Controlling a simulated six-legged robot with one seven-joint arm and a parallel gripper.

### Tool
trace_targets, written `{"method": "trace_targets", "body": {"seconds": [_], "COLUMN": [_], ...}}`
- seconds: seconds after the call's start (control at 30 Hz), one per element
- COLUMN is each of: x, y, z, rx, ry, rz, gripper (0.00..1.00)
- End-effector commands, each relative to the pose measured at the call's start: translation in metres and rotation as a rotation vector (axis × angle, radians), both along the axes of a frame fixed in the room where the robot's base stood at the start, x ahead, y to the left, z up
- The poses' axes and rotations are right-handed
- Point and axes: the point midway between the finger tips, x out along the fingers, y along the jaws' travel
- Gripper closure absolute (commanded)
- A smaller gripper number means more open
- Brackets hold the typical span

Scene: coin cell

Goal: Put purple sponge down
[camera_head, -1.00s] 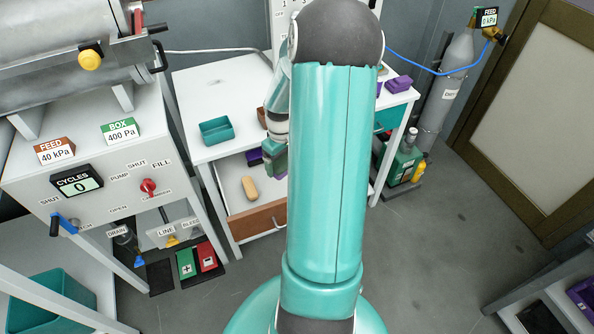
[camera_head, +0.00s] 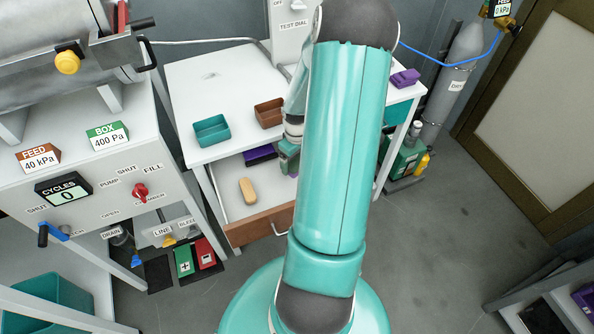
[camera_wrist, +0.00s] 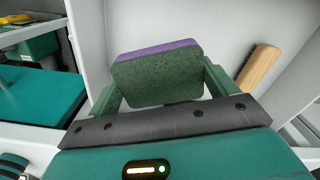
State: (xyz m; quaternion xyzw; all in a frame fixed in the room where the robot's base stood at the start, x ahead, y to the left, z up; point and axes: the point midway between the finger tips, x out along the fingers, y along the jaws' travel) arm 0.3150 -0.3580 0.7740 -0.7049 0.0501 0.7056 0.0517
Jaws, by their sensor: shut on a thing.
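The purple sponge (camera_wrist: 155,75) shows in the wrist view as a block with a dark green face and a purple edge. My gripper (camera_wrist: 160,88) is shut on it, one finger on each side. In the head view my gripper (camera_head: 288,157) is low over the open drawer (camera_head: 230,205), partly hidden by my arm.
A teal tray (camera_head: 212,131) and a brown tray (camera_head: 269,113) stand on the tabletop. A purple item (camera_head: 405,78) is at the right.

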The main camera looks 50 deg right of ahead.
Motion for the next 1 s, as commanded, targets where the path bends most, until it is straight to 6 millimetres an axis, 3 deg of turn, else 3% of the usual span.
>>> {"method": "trace_targets", "body": {"seconds": [0.1,0.5,0.87,0.9,0.93,1.0], "x": [0.0,0.001,0.002,0.002,0.002,0.002], "y": [0.001,-0.001,-0.003,-0.003,-0.003,-0.003], "z": [-0.02,-0.064,-0.068,-0.067,-0.067,-0.067], "rx": [0.002,0.0,-0.001,-0.001,-0.001,-0.001], "ry": [0.002,0.0,0.0,-0.001,-0.001,-0.001], "rz": [0.002,0.002,0.001,0.001,0.001,0.001], "gripper": [0.36,0.36,0.36,0.07,0.01,0.0]}}
